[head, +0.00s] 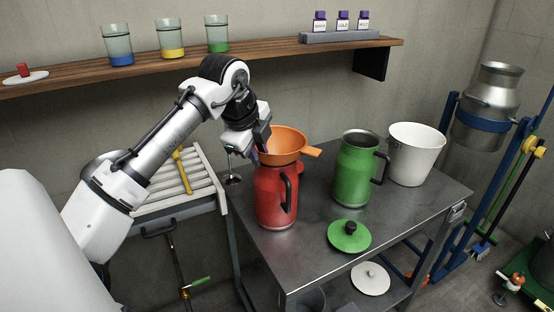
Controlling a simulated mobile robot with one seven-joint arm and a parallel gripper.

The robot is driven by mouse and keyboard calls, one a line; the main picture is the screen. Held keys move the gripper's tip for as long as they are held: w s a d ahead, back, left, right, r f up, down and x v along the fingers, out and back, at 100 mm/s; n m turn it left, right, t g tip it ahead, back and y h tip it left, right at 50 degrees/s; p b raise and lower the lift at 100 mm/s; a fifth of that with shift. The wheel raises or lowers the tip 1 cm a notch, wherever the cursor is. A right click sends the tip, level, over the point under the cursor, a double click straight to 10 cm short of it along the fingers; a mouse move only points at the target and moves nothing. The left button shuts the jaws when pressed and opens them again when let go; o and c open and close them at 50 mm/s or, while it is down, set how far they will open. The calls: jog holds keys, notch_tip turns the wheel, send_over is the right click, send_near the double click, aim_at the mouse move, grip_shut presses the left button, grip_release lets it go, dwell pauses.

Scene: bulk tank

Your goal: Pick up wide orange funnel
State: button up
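The wide orange funnel (285,142) is at the mouth of the red jug (272,197) on the metal table. Its bowl faces up and its handle tab points right. The spout is hidden, so I cannot tell whether the funnel rests in the jug or hangs just above it. My gripper (259,152) is at the funnel's left rim, pointing down. The fingers overlap the rim and are partly hidden, and I cannot tell whether they are closed on it.
A green jug (354,172), a white bucket (413,157) and a green lid (349,236) share the metal table (310,252). A wooden shelf (262,54) with glasses and small bottles runs above. A milk can (490,95) stands in a blue frame at right.

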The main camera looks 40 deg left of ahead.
grip_shut()
jog(key=shift+r, duration=0.15)
notch_tip(320, 180, up, 20)
dwell(0.4)
dwell(0.5)
